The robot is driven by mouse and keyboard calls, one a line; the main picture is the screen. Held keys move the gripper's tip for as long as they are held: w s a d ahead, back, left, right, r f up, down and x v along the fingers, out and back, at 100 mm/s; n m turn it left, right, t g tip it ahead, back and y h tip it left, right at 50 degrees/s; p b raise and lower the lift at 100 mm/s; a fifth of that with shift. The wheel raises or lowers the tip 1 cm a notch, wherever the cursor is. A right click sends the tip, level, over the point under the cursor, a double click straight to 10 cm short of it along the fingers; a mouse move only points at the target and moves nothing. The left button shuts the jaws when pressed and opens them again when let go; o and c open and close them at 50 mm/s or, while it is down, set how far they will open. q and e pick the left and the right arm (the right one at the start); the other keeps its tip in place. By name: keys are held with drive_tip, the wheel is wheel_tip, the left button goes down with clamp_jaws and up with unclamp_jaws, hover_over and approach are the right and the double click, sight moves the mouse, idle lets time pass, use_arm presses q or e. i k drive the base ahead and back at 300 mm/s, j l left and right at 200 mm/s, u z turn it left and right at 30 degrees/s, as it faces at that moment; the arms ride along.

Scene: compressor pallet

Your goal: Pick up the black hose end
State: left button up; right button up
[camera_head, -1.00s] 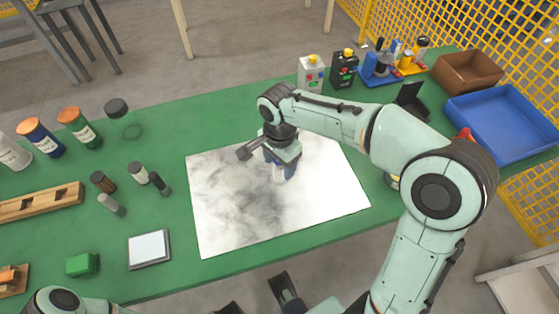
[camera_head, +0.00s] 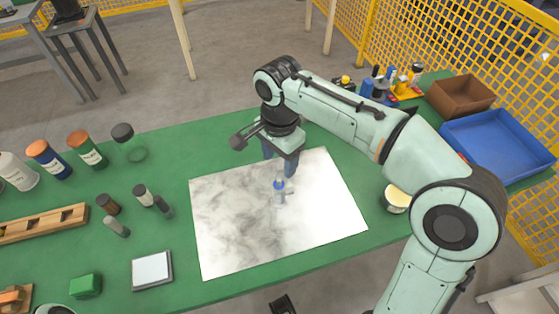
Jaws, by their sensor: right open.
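I cannot make out a black hose end in the head view. My right gripper (camera_head: 280,165) is open and empty above the back part of a grey-white marbled sheet (camera_head: 230,240) on the green table. Its two dark blue fingers point down. A small clear bottle with a blue cap (camera_head: 279,190) stands on the sheet just in front of the fingers, apart from them as far as I can see. My left gripper's fingers do not show; only a dark piece, possibly of that arm, shows at the bottom edge.
The green table (camera_head: 180,165) holds several capped bottles, small vials, a wooden rack (camera_head: 40,222), a green block (camera_head: 86,285) and a pale square pad (camera_head: 152,270) at left. A round tin (camera_head: 396,198), a brown box (camera_head: 460,95) and a blue tray (camera_head: 497,145) are at right.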

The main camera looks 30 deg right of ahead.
sight(166, 211)
drive_tip(key=k, duration=1)
